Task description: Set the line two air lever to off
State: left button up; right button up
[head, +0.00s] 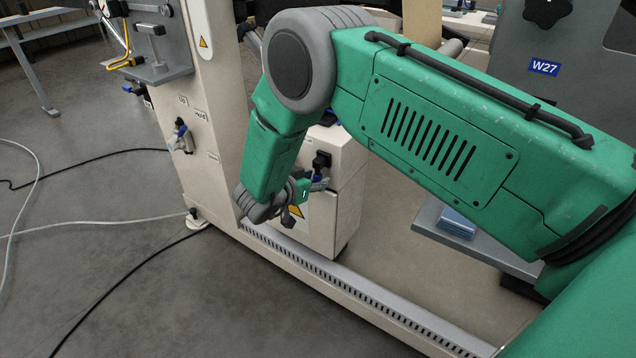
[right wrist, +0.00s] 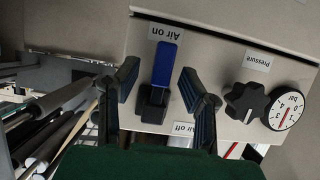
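The air lever (right wrist: 167,62) has a blue handle on a black base, in the right wrist view. Its handle points up in the picture at the "Air on" label (right wrist: 166,34), which appears upside down. The "Air off" label (right wrist: 183,127) is below right of the base, partly hidden by my gripper. My right gripper (right wrist: 158,80) is open, one finger on each side of the lever, with visible gaps to both. In the head view my right gripper (head: 303,192) is by the beige box (head: 345,165). No line number is readable. My left gripper is out of view.
A black pressure knob (right wrist: 246,101) and a round gauge (right wrist: 285,110) sit right of the lever. In the head view, another valve (head: 183,137) is on the beige upright at left. A slotted rail (head: 330,278) runs along the floor, and cables cross the floor at left.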

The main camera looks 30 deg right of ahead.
jog(key=shift+x, duration=0.75)
jog(key=shift+w+a+r, duration=0.1)
jog(key=shift+w+a, duration=0.05)
